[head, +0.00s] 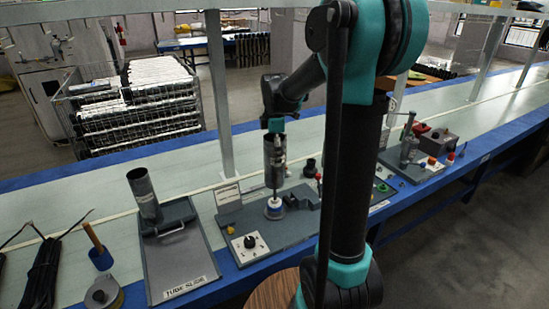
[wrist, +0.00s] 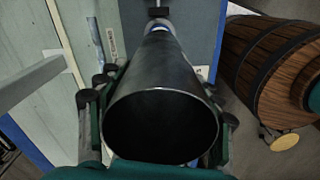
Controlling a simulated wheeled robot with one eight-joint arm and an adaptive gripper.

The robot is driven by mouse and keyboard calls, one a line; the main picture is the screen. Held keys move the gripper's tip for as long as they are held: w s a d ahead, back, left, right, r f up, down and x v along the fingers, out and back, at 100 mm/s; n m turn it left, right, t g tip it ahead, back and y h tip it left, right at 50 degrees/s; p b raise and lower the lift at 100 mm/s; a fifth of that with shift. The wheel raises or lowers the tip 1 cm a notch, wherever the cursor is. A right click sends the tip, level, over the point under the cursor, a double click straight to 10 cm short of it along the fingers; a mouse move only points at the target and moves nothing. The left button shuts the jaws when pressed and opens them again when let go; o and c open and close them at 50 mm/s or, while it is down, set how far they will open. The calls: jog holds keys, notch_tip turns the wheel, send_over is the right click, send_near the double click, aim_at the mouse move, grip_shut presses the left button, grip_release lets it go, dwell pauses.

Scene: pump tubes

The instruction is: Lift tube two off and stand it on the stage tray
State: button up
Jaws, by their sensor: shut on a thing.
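A dark grey tube (head: 275,156) is upright below my gripper (head: 274,127), above the pump station on the bench. The tube's lower rim is clear of that fitting. In the wrist view the tube (wrist: 160,75) fills the middle, its open end toward the camera. The fingers of my gripper (wrist: 155,105) lie on both sides of it. A second grey tube (head: 143,192) stands tilted on a tray labelled "TUBE SLIDE" (head: 183,262). I cannot tell which tray is the stage tray.
A vise-like device (head: 409,140) stands at the right. A wooden barrel (wrist: 270,60) stands beside the bench.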

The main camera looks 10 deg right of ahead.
jog(key=shift+r, duration=2.6)
